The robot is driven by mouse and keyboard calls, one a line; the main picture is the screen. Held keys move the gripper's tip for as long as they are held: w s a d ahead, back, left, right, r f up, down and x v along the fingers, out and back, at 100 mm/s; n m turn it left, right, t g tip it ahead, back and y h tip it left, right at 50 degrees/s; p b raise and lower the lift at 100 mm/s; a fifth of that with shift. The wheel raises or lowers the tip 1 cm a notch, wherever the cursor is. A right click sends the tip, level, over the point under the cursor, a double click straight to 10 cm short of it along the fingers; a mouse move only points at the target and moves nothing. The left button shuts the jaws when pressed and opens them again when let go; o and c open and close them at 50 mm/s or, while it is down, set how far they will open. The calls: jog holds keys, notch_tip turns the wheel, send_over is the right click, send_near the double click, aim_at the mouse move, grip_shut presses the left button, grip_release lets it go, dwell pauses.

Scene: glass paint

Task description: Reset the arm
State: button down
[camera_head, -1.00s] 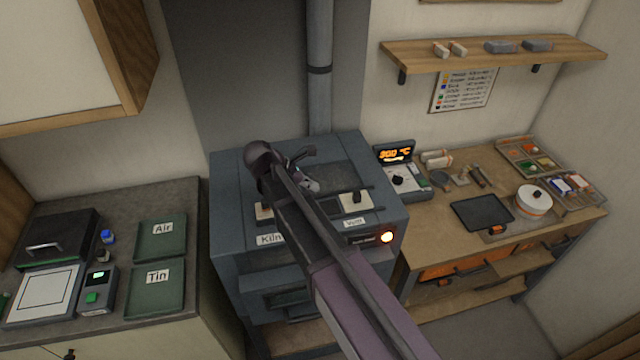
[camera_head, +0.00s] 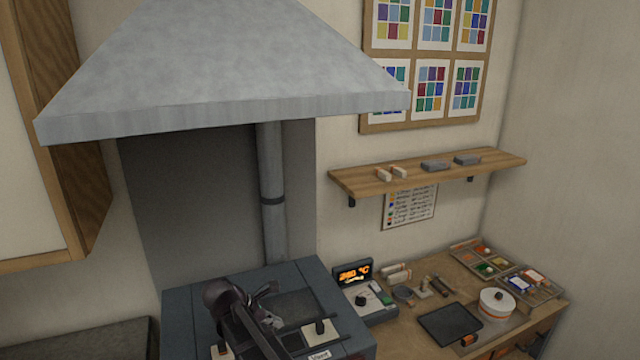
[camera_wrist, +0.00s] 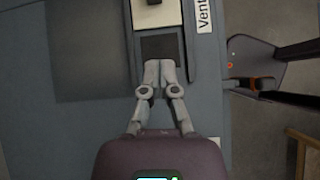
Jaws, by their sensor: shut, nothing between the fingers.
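My gripper (camera_wrist: 159,72) is shut and empty in the wrist view, its fingertips together over the dark panel of the kiln top. In the head view my gripper (camera_head: 270,300) is above the blue-grey kiln (camera_head: 185,318), partly hidden by my own wrist. The kiln also fills much of the wrist view (camera_wrist: 90,130). A pale slider knob (camera_head: 320,328) sits by the Vent label (camera_head: 319,354). I cannot tell whether the fingers touch the kiln.
A metal hood (camera_head: 220,70) hangs above the kiln, with a grey pipe (camera_head: 272,190) behind. A lit controller (camera_head: 366,295) stands to the right. The wooden bench (camera_head: 455,278) holds a black tray (camera_head: 450,323) and a white lidded pot (camera_head: 497,303). A wall shelf (camera_head: 430,172) holds small blocks.

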jog(key=d+f+m+y, duration=0.1)
jog(key=d+m, duration=0.2)
jog(key=d, duration=0.2)
jog(key=d+f+m+g+y, duration=0.1)
jog(key=d+m, duration=0.1)
jog(key=d, duration=0.3)
jog(key=s+d+f+m+g+y, duration=0.1)
jog(key=d+m, duration=0.2)
jog(key=d, duration=0.2)
jog(key=shift+f+m, duration=0.1)
jog(key=shift+m, duration=0.2)
jog(key=s+d+f+m+y, duration=0.1)
jog(key=s+d+m+y, duration=0.2)
jog(key=d+m, duration=0.45)
jog(key=s+d+f+m+y, duration=0.1)
jog(key=s+d+m+y, duration=0.15)
jog(key=d+m, duration=0.45)
jog(key=s+f+n+g+b, duration=0.1)
jog(key=s+f+b, duration=0.2)
jog(key=f+b, duration=1.7)
jog(key=shift+d, duration=0.3)
